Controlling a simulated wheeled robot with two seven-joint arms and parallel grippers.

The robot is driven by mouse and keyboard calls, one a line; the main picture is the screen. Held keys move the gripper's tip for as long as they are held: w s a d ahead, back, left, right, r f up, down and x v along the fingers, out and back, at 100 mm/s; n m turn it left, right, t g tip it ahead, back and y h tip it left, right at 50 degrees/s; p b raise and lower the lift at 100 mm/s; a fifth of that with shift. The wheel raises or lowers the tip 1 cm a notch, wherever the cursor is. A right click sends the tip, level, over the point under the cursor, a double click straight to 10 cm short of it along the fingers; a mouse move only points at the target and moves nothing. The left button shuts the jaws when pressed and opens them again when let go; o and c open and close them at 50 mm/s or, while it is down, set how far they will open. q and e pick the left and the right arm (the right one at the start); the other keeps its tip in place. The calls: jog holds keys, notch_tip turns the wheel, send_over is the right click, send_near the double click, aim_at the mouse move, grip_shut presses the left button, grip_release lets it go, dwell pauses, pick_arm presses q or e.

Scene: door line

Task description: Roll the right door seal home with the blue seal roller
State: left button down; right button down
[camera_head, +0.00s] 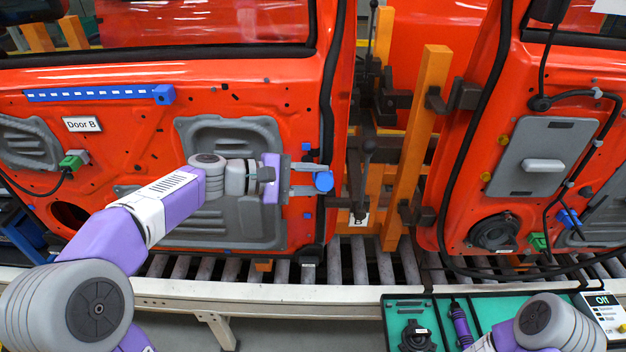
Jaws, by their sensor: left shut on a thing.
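The blue seal roller (323,181) shows as a small blue cylinder at the tips of my left gripper (312,180), which is shut on it. The gripper reaches across the left red door (270,90), labelled Door B. The roller is in front of that door's right edge, beside its black seal (328,90). I cannot tell whether it touches the seal. Another black seal (468,130) runs along the left edge of the right red door (540,75). My right arm shows at the bottom right, but its gripper is out of view.
Orange posts (422,130) and dark clamps stand between the doors. A roller conveyor (340,262) runs below. A green tray (385,318) holds a black round part (416,336) and a purple-handled tool (461,326). A panel (604,312) reads Off.

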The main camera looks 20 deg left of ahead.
pick_arm(q)
notch_tip(320, 180, up, 14)
jog(key=p, duration=0.9)
jog(key=shift+f+p, duration=0.25)
jog(key=shift+p, duration=0.1)
dwell(0.9)
jog(key=s+d+b, duration=0.4)
jog(key=s, duration=1)
jog(key=shift+s+b, duration=0.15)
jog(key=shift+b, duration=0.2)
dwell(0.4)
jog(key=shift+d+f, duration=0.1)
jog(key=shift+f, duration=0.05)
